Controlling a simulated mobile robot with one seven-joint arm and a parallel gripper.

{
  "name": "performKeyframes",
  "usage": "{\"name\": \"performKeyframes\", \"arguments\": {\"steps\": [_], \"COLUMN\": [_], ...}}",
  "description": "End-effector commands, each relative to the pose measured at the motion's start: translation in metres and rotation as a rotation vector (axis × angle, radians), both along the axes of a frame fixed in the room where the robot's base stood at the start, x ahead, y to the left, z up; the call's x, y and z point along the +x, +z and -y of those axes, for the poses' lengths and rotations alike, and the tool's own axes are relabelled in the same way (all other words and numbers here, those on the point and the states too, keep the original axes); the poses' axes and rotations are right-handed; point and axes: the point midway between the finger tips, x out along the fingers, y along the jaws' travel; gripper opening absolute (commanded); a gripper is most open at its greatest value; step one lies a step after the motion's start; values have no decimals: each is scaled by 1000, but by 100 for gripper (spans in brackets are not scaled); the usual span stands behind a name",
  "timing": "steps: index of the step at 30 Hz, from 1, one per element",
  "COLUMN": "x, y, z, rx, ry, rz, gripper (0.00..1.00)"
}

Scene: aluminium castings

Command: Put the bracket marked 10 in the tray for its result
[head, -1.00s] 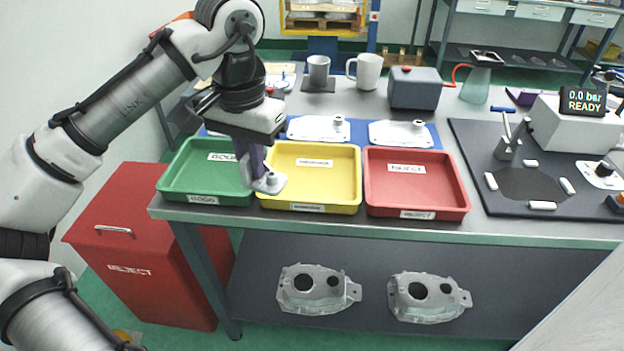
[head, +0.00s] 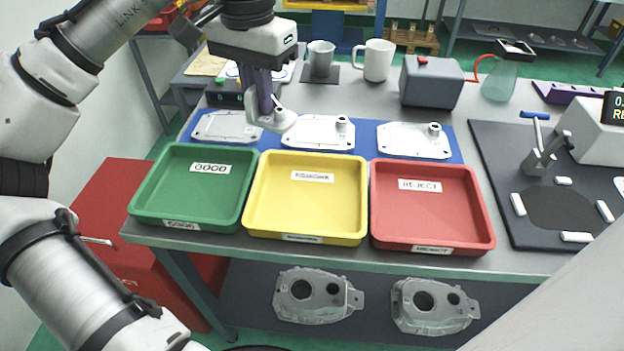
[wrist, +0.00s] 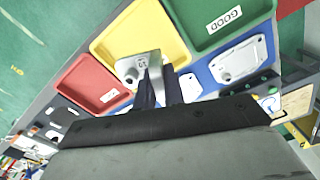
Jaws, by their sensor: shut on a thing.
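My gripper (head: 264,102) is shut on a small grey cast bracket (head: 278,119). The green GOOD tray (head: 146,207), the yellow tray (head: 258,212), whose label seems to read REWORK, and the red REJECT tray (head: 482,225) stand in a row, all empty.
Behind the trays, a blue mat (head: 362,135) bears three pale cast plates (head: 413,141). Behind it stand a grey cup (head: 320,58), a white mug (head: 376,60) and a grey box (head: 431,82). A dark mat with tools (head: 490,150) lies right. A red bin (head: 118,200) stands below left.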

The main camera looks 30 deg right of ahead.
Motion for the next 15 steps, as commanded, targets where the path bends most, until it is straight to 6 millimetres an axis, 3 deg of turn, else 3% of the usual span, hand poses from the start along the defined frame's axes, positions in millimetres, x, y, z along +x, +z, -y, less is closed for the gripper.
{"name": "performKeyframes", "arguments": {"steps": [5, 15], "x": [0, -1], "y": [-8, -91], "z": [0, -1], "rx": [0, 2], "ry": [-1, 0], "rz": [-1, -2], "gripper": [0, 0]}}
